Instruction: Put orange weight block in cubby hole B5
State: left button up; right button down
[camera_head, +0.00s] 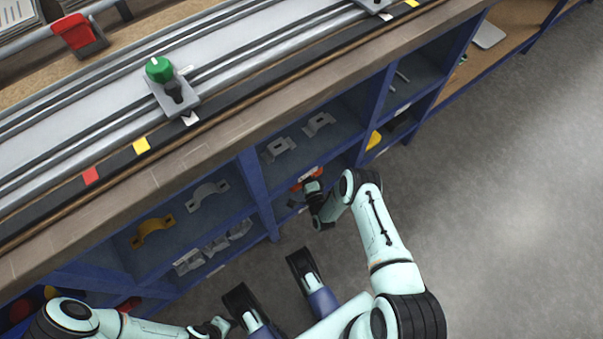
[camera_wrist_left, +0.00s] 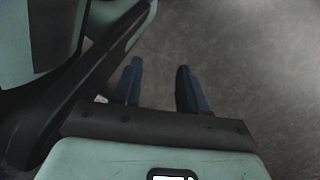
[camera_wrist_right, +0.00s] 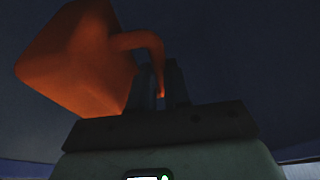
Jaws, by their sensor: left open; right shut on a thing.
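The orange weight block (camera_wrist_right: 75,60) fills the upper left of the right wrist view, with a curved handle. My right gripper (camera_wrist_right: 160,85) is shut on that handle, and the block hangs beside the fingers inside a dark space. In the head view the right gripper (camera_head: 311,186) reaches into a lower cubby of the blue shelf (camera_head: 262,190), with a bit of orange (camera_head: 307,172) showing at its tip. Most of the block is hidden there. My left gripper (camera_wrist_left: 158,85) is open and empty above the grey floor. I cannot read which cubby is B5.
Neighbouring cubbies hold grey brackets (camera_head: 208,194), a yellow bracket (camera_head: 152,232) and a yellow thing (camera_head: 374,140). The bench top (camera_head: 200,150) with rails and a green knob (camera_head: 159,69) overhangs the shelf. The floor (camera_head: 500,200) at right is clear.

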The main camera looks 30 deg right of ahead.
jog(key=shift+w+f+b, duration=0.1)
jog(key=shift+f+b, duration=0.6)
jog(key=shift+f, duration=0.95)
pick_arm(q)
jog(key=s, duration=0.1)
jog(key=s+f, duration=0.1)
jog(key=s+g, duration=0.1)
jog(key=shift+a+f, duration=0.2)
jog(key=shift+f, duration=0.05)
pick_arm(e)
jog(key=shift+f, duration=0.1)
jog(key=c, duration=1.1)
grip_release()
jog(key=shift+f, duration=0.15)
pick_arm(q)
jog(key=w+d+r+t+p, duration=0.1)
jog(key=w+r+t+p, duration=0.1)
jog(key=w+r+p, duration=0.2)
jog(key=w, duration=0.3)
jog(key=shift+w+r+t, duration=0.35)
jog(key=shift+w+t, duration=0.05)
pick_arm(e)
jog(key=v, duration=1.2)
